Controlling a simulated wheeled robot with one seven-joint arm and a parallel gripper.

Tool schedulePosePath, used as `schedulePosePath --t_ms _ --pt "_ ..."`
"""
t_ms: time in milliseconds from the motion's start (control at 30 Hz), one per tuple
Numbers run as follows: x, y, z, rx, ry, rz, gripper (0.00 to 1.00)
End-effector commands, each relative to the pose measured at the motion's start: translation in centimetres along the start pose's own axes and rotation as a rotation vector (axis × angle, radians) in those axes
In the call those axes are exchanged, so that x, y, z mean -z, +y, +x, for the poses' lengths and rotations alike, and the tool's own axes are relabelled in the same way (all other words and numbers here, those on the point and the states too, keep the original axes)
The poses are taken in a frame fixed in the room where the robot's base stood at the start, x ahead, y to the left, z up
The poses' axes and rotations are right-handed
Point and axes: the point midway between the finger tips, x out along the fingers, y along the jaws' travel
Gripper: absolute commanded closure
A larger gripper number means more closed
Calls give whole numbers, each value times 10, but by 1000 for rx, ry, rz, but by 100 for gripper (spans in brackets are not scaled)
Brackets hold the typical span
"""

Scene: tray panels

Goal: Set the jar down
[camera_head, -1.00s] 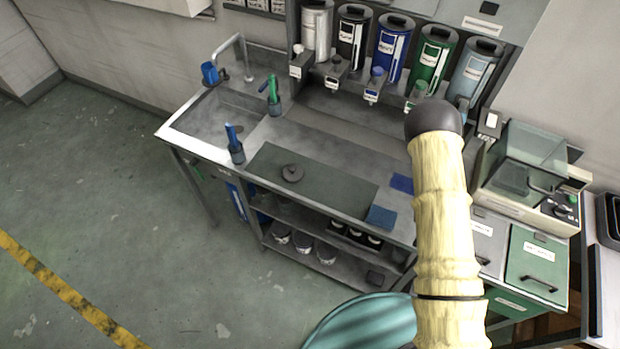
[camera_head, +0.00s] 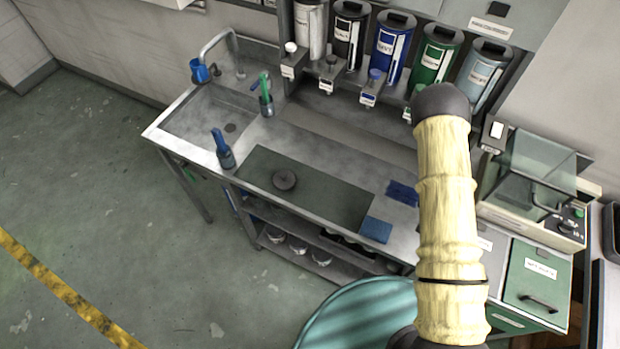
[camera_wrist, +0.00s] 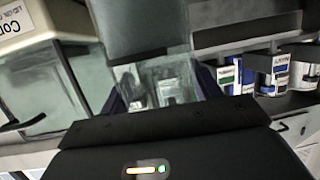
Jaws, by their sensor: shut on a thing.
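In the wrist view a clear, glass-like jar (camera_wrist: 165,88) with a pale label shows just beyond the dark body of my gripper (camera_wrist: 163,80). Dark fingers flank it on both sides, and my gripper is shut on it. Its base and contents are hard to make out. In the head view neither my gripper nor the jar can be seen; my cream-coloured arm stands in front of the bench's right part. A round dark lid-like disc (camera_head: 284,180) lies on the green-grey mat (camera_head: 325,194) on the steel bench (camera_head: 300,130).
Several dispensers (camera_head: 392,48) line the back. A blue cloth (camera_head: 376,230) lies at the mat's right end. A clear-hooded device (camera_head: 535,190) stands right.

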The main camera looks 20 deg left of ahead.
Motion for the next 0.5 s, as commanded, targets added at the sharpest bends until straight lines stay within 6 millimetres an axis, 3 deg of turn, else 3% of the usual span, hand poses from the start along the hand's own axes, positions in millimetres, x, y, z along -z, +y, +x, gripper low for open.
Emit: schedulePosePath --t_ms 267,500 --pt "1 -7 0 13 2 -4 79" --pt "1 -2 0 3 2 -1 79"
